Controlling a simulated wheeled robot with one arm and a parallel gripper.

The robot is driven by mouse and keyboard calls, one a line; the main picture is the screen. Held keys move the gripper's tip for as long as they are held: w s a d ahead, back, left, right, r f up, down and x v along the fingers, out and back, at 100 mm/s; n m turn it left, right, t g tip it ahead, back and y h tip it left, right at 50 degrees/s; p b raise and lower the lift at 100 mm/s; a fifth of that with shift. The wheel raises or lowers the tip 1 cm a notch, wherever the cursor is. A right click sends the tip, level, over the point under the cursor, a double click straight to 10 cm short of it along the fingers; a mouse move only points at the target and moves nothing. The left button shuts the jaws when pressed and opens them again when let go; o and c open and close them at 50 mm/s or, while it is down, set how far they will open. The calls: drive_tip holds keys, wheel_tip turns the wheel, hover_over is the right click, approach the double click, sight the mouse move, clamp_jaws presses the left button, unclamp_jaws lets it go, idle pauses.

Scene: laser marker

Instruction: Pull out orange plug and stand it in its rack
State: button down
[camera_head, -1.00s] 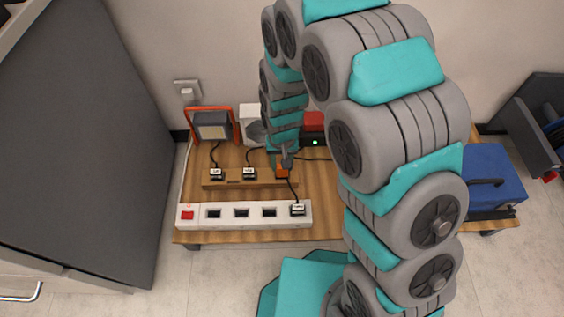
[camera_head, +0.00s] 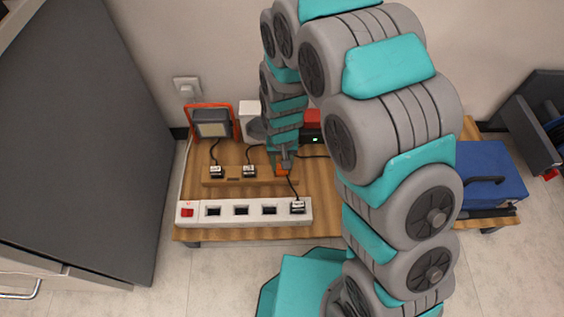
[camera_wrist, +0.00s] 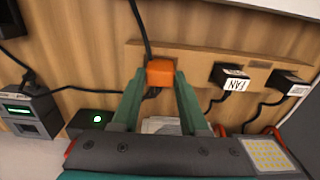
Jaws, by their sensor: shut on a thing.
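The orange plug (camera_wrist: 160,72) sits between the green fingertips of my gripper (camera_wrist: 160,80), which is shut on it. A dark cord runs from the plug to the top of the wrist view. In the head view the orange plug (camera_head: 282,171) is partly hidden by my gripper (camera_head: 286,163). It is at the right end of the wooden rack (camera_head: 232,181). The rack also shows behind the plug in the wrist view (camera_wrist: 195,58). I cannot tell whether the plug touches the rack or is just above it.
A FAN-labelled plug (camera_wrist: 230,77) and another labelled plug (camera_wrist: 288,83) stand in the rack. A white power strip (camera_head: 225,219) with a red switch lies in front; a labelled plug (camera_head: 297,207) is in its right end. A work lamp (camera_head: 211,124) and blue case (camera_head: 490,175) are nearby.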

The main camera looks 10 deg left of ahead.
drive_tip(key=shift+f, duration=0.1)
drive_tip(key=shift+c, duration=1.7)
unclamp_jaws()
wheel_tip(320, 180, up, 14)
drive_tip(key=p, duration=0.2)
drive_tip(key=shift+p, duration=0.3)
drive_tip(key=s+d+r+m+p, duration=0.1)
drive_tip(key=s+d+r+p, duration=0.1)
drive_tip(key=s+d+r, duration=0.45)
drive_tip(key=s+d+r+p, duration=0.2)
drive_tip(key=s+d+r, duration=0.1)
drive_tip(key=d+r, duration=0.6)
drive_tip(key=s+d+r+g+p, duration=0.1)
drive_tip(key=s+d+r, duration=0.2)
drive_tip(key=s, duration=0.3)
drive_tip(key=s+d+r+m+p, duration=0.1)
drive_tip(key=s+d+r+p, duration=0.1)
drive_tip(key=s+d+r, duration=0.2)
drive_tip(key=s, duration=0.3)
drive_tip(key=shift+s+d+g, duration=0.15)
drive_tip(key=shift+s+g, duration=0.15)
drive_tip(key=shift+g, duration=0.1)
